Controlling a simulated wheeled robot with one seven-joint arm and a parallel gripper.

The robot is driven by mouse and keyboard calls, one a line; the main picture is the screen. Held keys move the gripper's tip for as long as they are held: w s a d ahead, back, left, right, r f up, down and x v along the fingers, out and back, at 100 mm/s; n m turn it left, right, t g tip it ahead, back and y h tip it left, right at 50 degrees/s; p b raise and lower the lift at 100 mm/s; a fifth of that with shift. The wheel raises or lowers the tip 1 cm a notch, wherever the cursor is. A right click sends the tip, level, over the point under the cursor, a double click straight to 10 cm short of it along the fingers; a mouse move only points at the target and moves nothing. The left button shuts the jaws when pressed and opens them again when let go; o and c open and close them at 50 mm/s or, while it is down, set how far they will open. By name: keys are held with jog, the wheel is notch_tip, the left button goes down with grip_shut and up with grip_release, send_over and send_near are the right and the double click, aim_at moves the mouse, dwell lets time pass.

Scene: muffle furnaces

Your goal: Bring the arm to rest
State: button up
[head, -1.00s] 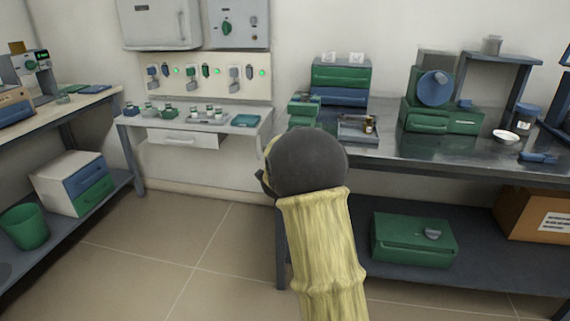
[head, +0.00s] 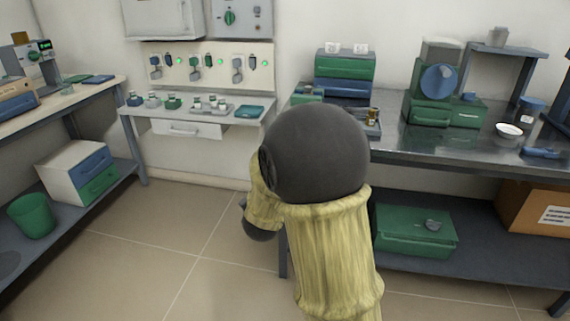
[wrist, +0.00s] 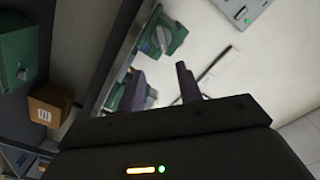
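My arm (head: 335,245), with a pale yellow sleeve and a dark round joint, rises in the middle of the head view in front of the metal bench. A shorter sleeved link bends down to the left behind the joint. The gripper itself cannot be made out in the head view. In the wrist view my gripper (wrist: 161,88) shows two dark fingers standing apart with nothing visible held between them. Behind the fingers are a pale surface and green and grey items, tilted in the picture.
The metal bench (head: 430,145) on the right carries green and blue boxes and a white dish (head: 508,130). A small wall shelf (head: 240,118) holds several little items below a socket panel (head: 210,65). A green bin (head: 32,215) stands at left. The floor (head: 180,240) between is clear.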

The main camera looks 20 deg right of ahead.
dwell(0.4)
jog(key=s+a+f+n+g+y, duration=0.4)
jog(key=s+a+f+n+y, duration=0.2)
jog(key=a+f+n+y, duration=0.25)
jog(key=s+a+f+n+g+y, duration=0.1)
jog(key=s+f+n+g, duration=0.25)
jog(key=s, duration=0.45)
jog(key=s+f+n+g+y, duration=0.1)
jog(key=s+f+n+g, duration=0.3)
jog(key=s, duration=0.5)
notch_tip(320, 180, up, 38)
jog(key=p, duration=3.7)
jog(key=shift+w+a+f+m+g, duration=0.2)
jog(key=shift+m+g, duration=0.1)
jog(key=shift+g, duration=0.15)
jog(key=shift+h, duration=0.25)
jog(key=shift+d, duration=0.1)
